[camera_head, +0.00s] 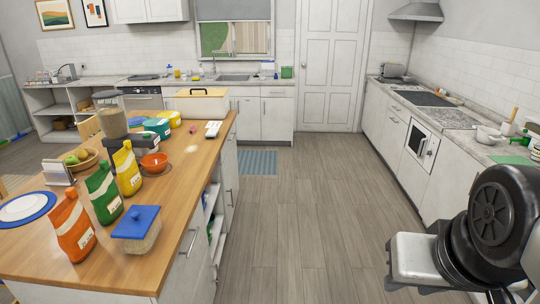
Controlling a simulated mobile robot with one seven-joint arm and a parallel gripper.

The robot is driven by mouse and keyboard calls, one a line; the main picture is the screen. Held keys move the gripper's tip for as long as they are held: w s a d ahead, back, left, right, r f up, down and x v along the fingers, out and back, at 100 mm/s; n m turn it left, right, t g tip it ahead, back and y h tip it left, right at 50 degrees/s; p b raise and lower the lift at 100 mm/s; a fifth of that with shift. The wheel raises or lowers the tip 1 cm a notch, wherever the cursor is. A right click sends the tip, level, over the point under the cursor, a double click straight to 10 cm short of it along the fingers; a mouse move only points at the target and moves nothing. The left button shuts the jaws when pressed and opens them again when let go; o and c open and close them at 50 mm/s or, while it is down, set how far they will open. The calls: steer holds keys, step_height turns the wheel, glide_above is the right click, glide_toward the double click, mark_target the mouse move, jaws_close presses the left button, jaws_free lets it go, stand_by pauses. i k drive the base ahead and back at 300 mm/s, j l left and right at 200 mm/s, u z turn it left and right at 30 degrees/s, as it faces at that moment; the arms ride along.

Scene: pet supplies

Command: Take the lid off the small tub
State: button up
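A tub with a pale, see-through body (139,243) stands at the front right of the wooden island top. A blue lid (137,222) with a small raised handle sits on it. Farther back stand a teal tub (157,128) and a yellow tub (172,117); which one counts as the small tub I cannot tell for sure. Part of my arm shows at the lower right, well apart from the island. My gripper's fingers do not show.
Orange, green and yellow bags (127,170) stand left of the blue-lidded tub. An orange bowl (154,163), a fruit bowl (78,160) and a blue-rimmed plate (24,207) share the island top (190,190). Wooden floor (300,220) right of the island is clear.

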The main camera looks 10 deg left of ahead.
mark_target(136, 224)
steer(key=i+u, duration=0.35)
steer(key=i+l+u, duration=0.1)
steer(key=i+u, duration=0.25)
steer(key=i+l+u, duration=0.35)
steer(key=i+u, duration=0.2)
steer(key=u, duration=0.2)
steer(key=i+u, duration=0.2)
steer(key=u, duration=0.15)
steer(key=i+l+u, duration=0.15)
steer(key=u, duration=0.25)
steer(key=i+l+u, duration=0.2)
steer(key=u, duration=0.15)
steer(key=i+l+u, duration=0.5)
steer(key=u, duration=0.25)
